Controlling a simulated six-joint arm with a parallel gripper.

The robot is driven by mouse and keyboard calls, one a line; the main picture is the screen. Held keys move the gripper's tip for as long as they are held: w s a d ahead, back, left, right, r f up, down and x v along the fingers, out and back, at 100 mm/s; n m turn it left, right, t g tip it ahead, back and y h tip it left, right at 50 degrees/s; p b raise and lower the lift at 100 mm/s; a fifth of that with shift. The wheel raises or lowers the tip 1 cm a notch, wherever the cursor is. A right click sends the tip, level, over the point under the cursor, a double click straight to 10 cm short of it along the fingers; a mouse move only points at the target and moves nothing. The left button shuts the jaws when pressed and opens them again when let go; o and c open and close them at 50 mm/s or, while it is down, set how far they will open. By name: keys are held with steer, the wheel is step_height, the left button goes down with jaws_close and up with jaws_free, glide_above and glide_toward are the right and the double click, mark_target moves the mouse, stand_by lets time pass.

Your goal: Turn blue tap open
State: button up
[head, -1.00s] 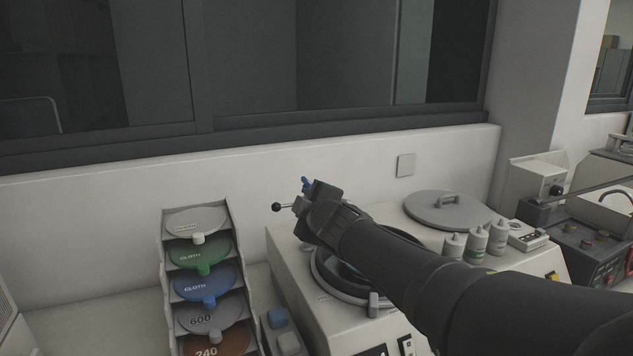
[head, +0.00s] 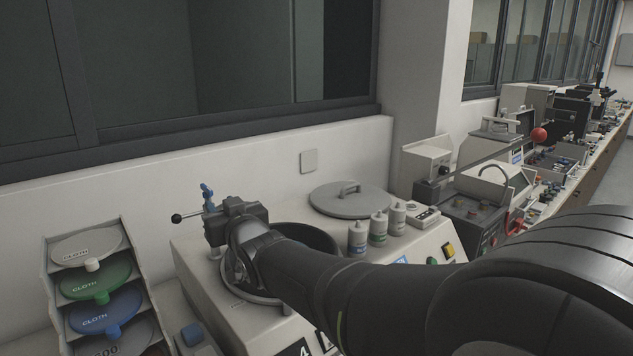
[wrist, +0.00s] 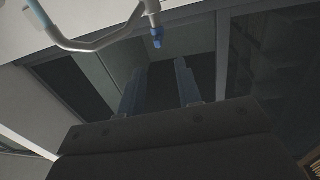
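The blue tap (head: 207,191) stands upright in the head view, just beyond and left of my gripper, above the polisher's bowl. Part of it is hidden behind my gripper. A lever with a black ball (head: 176,218) sticks out to the left there. In the wrist view a small blue piece (wrist: 157,38) sits at the end of a pale bent pipe (wrist: 95,44). My gripper (wrist: 159,66) has its two fingers apart with nothing between them. The blue piece appears beyond the fingertips, apart from them. My gripper's dark body also shows in the head view (head: 236,215).
A rack of coloured cloth discs (head: 100,285) stands at the left. A round grey lid (head: 350,205) and several white bottles (head: 378,229) are on the machine top at the right. The wall (head: 250,165) and window are close behind.

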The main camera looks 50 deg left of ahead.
mark_target(206, 187)
steer(key=a, duration=0.4)
steer(key=w+a, duration=0.1)
steer(key=a, duration=0.7)
steer(key=shift+w, duration=0.15)
